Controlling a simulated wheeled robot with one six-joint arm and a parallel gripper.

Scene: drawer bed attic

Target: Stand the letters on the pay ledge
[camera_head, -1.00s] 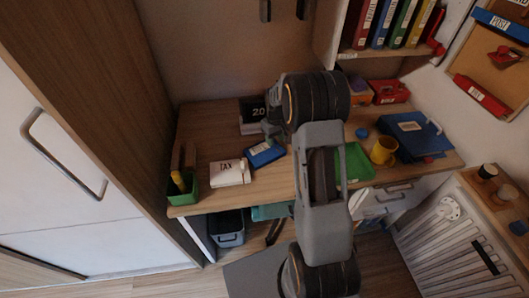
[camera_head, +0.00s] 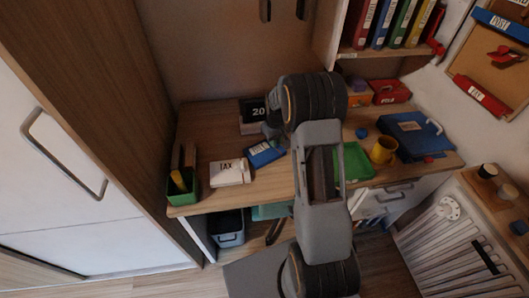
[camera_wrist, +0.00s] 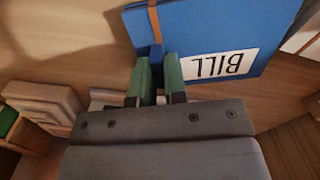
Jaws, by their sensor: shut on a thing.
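The blue BILL letter (camera_head: 263,155) lies on the desk, and it also shows in the wrist view (camera_wrist: 200,30) with its white label upside down. My gripper (camera_wrist: 158,75) is shut on a small blue piece at the edge of the BILL letter, with a green-padded finger on each side. In the head view my arm partly covers the gripper. A white TAX letter (camera_head: 230,172) lies left of the BILL letter. A red ledge with a white label (camera_head: 480,97) is on the right wall; the label is too small to read surely.
A green pen holder (camera_head: 183,188) stands at the desk's left end. A black calendar (camera_head: 253,116) is behind the letters. A green tray (camera_head: 355,162), yellow mug (camera_head: 383,150) and blue folder (camera_head: 415,135) are to the right. A blue POST ledge (camera_head: 500,24) hangs above the red ledge.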

